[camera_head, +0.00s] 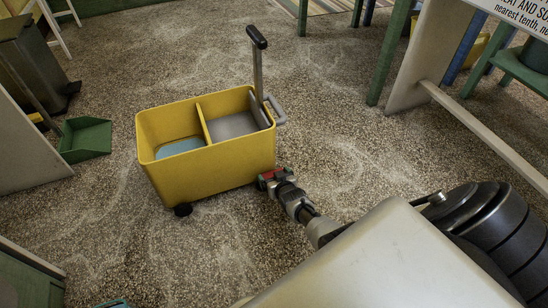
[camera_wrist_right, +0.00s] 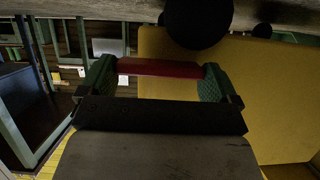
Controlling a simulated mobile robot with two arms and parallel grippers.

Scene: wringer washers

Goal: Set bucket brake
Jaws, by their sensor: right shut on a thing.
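The yellow bucket (camera_head: 227,168) stands upright on the speckled floor, split by a divider into two compartments. Blue water shows in the left one and a grey plate in the right one. A black-gripped lever handle (camera_head: 258,65) rises at its back right. My right gripper (camera_head: 270,176) is low at the bucket's near right corner. In the right wrist view, its green fingertips (camera_wrist_right: 158,80) are on either end of a red bar (camera_wrist_right: 158,67), the brake, and hold it. A black caster wheel (camera_wrist_right: 198,22) is close by, in front of the yellow wall. My left gripper is not in view.
A green dustpan (camera_head: 86,140) lies left of the bucket, near a grey bin (camera_head: 35,70). Green table legs (camera_head: 392,50) and a pale crossbar (camera_head: 485,135) stand at the right. The floor behind the bucket is clear.

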